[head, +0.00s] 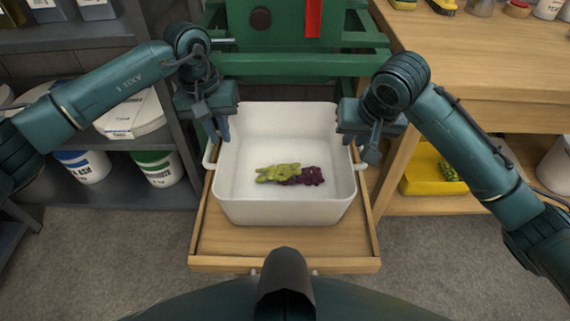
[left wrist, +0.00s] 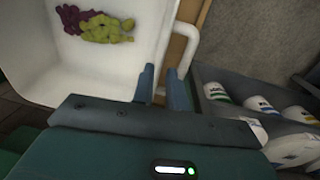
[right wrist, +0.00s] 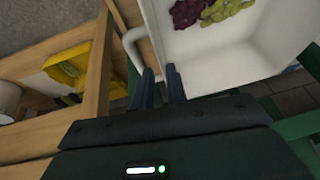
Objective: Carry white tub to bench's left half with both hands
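The white tub (head: 285,212) sits on a wooden board (head: 230,245) in the middle of the head view. Green and purple grapes (head: 290,174) lie on its floor. It has a white handle on each side, seen in the left wrist view (left wrist: 191,45) and the right wrist view (right wrist: 131,45). My left gripper (head: 217,135) is at the tub's left rim, behind that handle, fingers apart. My right gripper (head: 364,150) is at the right rim near its handle, fingers apart. I cannot tell whether either touches the rim.
A wooden bench (head: 480,60) stands at the right, with brushes and jars along its back and a yellow crate (head: 425,170) below. A green frame (head: 290,65) rises behind the tub. Grey shelves (head: 125,160) with several white buckets stand at the left.

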